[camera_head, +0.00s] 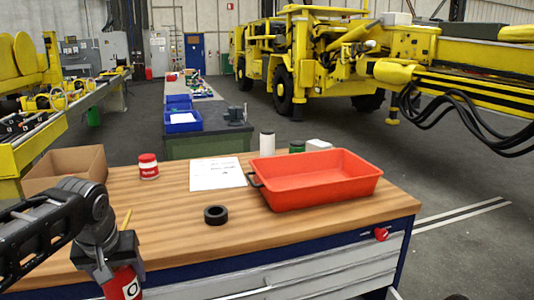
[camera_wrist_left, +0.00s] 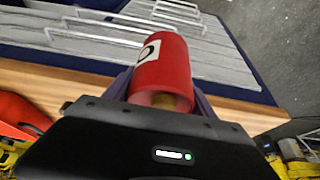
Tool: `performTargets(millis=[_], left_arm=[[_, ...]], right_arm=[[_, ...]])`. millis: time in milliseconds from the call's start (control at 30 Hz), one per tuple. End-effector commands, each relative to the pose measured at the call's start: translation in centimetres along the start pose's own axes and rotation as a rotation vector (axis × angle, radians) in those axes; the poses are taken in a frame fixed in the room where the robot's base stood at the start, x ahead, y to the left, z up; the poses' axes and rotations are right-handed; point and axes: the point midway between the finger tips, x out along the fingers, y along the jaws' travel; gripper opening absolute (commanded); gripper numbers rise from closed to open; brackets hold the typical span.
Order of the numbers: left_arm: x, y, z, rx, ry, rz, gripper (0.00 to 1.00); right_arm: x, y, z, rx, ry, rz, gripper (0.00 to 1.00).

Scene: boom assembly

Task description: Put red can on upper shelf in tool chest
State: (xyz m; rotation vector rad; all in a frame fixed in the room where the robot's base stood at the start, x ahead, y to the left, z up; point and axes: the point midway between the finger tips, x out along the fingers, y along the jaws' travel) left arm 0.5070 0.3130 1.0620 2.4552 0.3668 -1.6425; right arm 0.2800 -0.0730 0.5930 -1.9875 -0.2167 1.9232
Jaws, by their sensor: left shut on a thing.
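My left gripper (camera_head: 115,268) is at the lower left in the head view, in front of the chest's near edge. It is shut on a red can (camera_head: 125,284) with a white label, held just below the top's level. The can (camera_wrist_left: 166,70) also shows in the left wrist view, between the dark fingers of the left gripper (camera_wrist_left: 160,98). The tool chest (camera_head: 330,279) has a wooden top, blue edging and grey drawer fronts with long handles, several in the wrist view. I cannot tell whether a drawer is open. My right gripper is not in view.
On the wooden top are a red-and-white can (camera_head: 148,167), a cardboard box (camera_head: 66,166), a paper sheet (camera_head: 217,174), a black ring (camera_head: 216,215), a red tray (camera_head: 318,183) and a white cylinder (camera_head: 267,143). The floor (camera_head: 450,200) to the right is clear.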

Motion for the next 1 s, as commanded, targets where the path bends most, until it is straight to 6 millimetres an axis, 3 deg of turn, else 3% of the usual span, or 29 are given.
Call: performTargets(millis=[300, 500, 1000], left_arm=[[11.7, 8.1, 6.1, 0.194, -0.007, 0.079, 0.11], [16.5, 11.4, 8.4, 0.271, -0.003, 0.112, 0.11], [16.8, 11.6, 8.4, 0.275, 0.003, 0.114, 0.11]], right_arm=[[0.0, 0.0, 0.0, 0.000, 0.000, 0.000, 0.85], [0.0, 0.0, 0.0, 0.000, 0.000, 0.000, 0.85], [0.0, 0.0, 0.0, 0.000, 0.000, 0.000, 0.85]])
